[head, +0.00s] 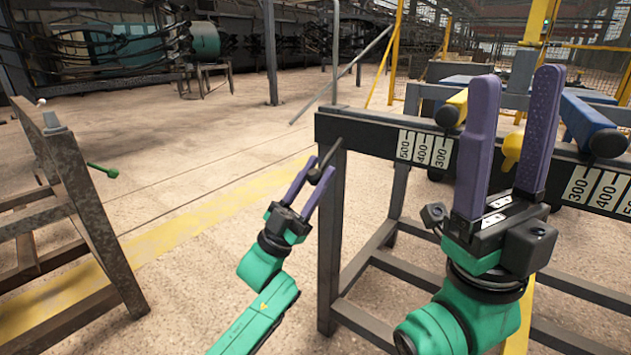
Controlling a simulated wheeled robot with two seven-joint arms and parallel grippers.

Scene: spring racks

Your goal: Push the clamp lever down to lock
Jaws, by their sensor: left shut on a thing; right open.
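A dark, bent clamp lever (327,160) sits at the left end of the black rack beam (365,133). It slants down and to the left from the beam's end. My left gripper (318,172), with purple fingers on a green arm, is shut on the lever's lower part; the fingers hide some of it. My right gripper (513,100) is large in the foreground, open and empty, its purple fingers pointing up in front of the beam. It hides part of the beam and its scale. The lever's pivot is too small to make out clearly.
White scale plates (425,149) mark the beam. Yellow (457,104) and blue (595,125) bars with dark ends lie across it. Open floor with a yellow stripe (190,235) lies between.

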